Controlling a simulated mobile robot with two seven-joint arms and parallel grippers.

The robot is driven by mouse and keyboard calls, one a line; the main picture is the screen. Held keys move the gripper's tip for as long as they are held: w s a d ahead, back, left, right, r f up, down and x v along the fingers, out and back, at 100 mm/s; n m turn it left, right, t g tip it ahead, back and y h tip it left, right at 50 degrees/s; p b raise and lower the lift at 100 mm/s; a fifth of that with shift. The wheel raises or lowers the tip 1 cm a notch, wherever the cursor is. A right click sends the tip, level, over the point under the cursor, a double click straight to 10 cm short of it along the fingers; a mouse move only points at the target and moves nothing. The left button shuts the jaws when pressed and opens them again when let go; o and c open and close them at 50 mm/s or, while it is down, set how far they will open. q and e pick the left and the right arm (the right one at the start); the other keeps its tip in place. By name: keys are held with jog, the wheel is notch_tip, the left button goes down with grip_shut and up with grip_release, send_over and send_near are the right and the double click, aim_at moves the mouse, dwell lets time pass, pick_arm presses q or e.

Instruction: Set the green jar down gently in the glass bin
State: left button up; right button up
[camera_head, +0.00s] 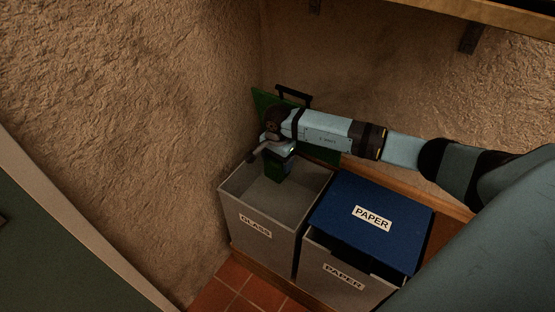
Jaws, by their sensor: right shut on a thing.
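The glass bin (240,218) is a grey open box with a "GLASS" label on its front, standing in the corner. Its green lid (323,153) stands raised behind it, partly hidden by my right arm. My right gripper (277,157) points down over the back of the bin's opening. It is shut on the green jar (276,171), a small dark green shape. The jar hangs at or just inside the opening, and I cannot tell how far it is above the bin's floor. My left gripper is not in view.
A paper bin (330,270) with a blue lid (345,213) stands right beside the glass bin. Rough walls (150,90) close in at the left and back. A wooden shelf (515,15) hangs at the upper right. Red tiles (262,292) lie in front.

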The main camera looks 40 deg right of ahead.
jog(key=shift+f+b, duration=0.45)
jog(key=shift+f, duration=0.35)
jog(key=shift+f+b, duration=0.3)
jog(key=shift+f, duration=0.1)
jog(key=shift+f+b, duration=0.5)
jog(key=shift+f, duration=0.1)
jog(key=shift+f+b, duration=0.45)
jog(key=shift+f, duration=0.2)
jog(key=shift+f+b, duration=0.45)
jog(key=shift+f, duration=0.15)
jog(key=shift+f+b, duration=0.35)
jog(key=shift+f, duration=0.5)
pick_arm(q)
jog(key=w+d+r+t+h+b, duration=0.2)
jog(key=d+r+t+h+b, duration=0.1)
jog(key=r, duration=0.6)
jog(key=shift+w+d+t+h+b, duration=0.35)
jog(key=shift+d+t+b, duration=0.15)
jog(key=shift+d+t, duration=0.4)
pick_arm(e)
jog(key=shift+f, duration=2.4)
